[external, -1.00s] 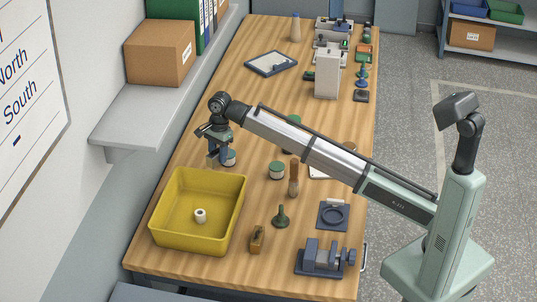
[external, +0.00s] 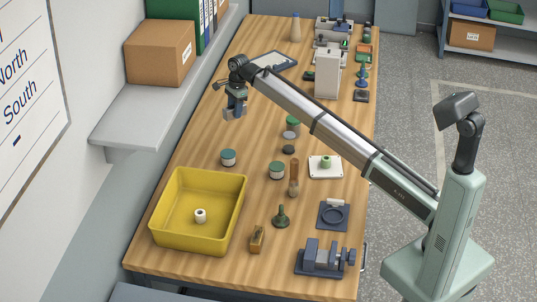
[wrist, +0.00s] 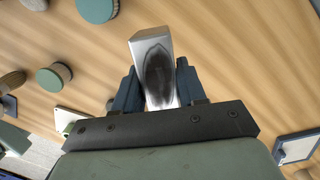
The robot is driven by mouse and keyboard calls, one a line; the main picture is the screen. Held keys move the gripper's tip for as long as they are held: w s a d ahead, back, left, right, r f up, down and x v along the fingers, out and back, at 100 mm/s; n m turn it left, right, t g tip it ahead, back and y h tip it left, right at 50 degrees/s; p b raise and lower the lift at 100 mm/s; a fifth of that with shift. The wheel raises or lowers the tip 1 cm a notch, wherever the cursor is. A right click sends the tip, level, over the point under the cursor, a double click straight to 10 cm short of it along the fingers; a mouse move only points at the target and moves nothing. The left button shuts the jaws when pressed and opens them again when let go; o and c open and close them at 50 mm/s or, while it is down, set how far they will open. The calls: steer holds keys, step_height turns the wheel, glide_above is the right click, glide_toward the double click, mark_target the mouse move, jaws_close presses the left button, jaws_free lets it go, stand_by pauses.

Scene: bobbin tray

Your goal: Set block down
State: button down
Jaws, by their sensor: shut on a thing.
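A silver-grey metal block (wrist: 155,68) with a dark oval patch on its face sits between the two blue fingers of my gripper (wrist: 157,92) in the wrist view. In the external view my gripper (external: 235,112) points down over the left part of the wooden table, beyond the yellow bin. It is shut on the block, of which little shows there. I cannot tell whether the block touches the table.
The yellow bin (external: 170,240) holds a small white spool (external: 200,215). Green-topped bobbins (external: 228,158) (external: 277,170) stand nearer the camera. A framed tablet (external: 290,62) lies behind my gripper. The wood around the gripper is mostly clear.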

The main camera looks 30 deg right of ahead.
mark_target(235, 144)
steer(key=shift+f, duration=6.65)
steer(key=shift+f, duration=0.1)
steer(key=c, duration=0.6)
jaws_free()
steer(key=shift+c, duration=0.2)
steer(key=r, duration=0.4)
steer(key=d+r, duration=0.1)
steer(key=r, duration=0.7)
steer(key=shift+d+r, duration=0.1)
steer(key=shift+d, duration=0.05)
